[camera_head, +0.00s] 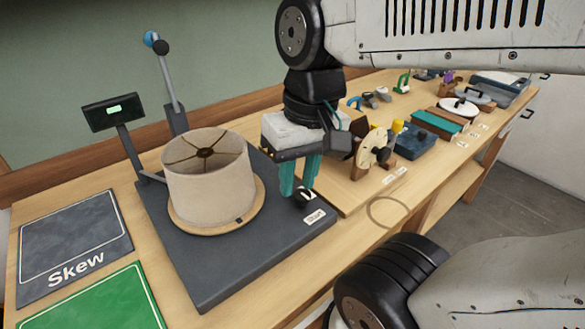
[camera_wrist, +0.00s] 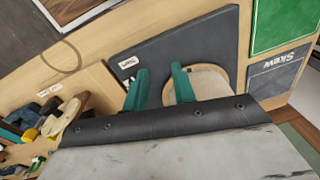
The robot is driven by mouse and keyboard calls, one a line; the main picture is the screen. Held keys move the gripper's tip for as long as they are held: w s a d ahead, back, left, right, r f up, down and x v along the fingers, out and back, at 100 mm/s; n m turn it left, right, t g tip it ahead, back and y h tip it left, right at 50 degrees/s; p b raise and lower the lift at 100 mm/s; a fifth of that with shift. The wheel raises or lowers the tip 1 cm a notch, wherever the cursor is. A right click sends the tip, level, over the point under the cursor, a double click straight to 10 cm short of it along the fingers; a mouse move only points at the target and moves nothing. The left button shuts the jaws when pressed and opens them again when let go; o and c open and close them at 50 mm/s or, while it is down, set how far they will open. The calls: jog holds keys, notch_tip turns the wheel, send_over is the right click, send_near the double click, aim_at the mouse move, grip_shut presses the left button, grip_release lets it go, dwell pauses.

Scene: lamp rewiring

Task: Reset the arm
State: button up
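My gripper (camera_head: 300,178) hangs with its two teal fingers pointing down over the right part of a dark grey plate (camera_head: 215,285). The fingers stand apart with nothing visible between them. In the wrist view, the gripper (camera_wrist: 160,80) also shows a clear gap. A black knob (camera_head: 304,198) sits by the fingertips, beside a small white label; I cannot tell whether they touch. A lever arm (camera_head: 168,80) with a blue and black ball end stands raised at the back of the plate. A beige lampshade (camera_head: 210,178) stands upright on a round wooden base left of my gripper.
A small display (camera_head: 113,112) on a post stands at the back left. A grey "Skew" mat (camera_head: 70,245) and a green mat (camera_head: 95,305) lie at left. A wooden spool (camera_head: 372,150), a blue bin (camera_head: 415,142) and other bench items crowd the right. A thin ring (camera_head: 388,212) lies near the front edge.

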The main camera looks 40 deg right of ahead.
jog(key=shift+s+d+f+n+t+h, duration=0.15)
jog(key=shift+s+d+n+h, duration=0.15)
jog(key=shift+n, duration=0.15)
jog(key=shift+s+d+r+n+t+h, duration=0.1)
jog(key=shift+s+d+n+t+h, duration=0.15)
jog(key=shift+n, duration=0.2)
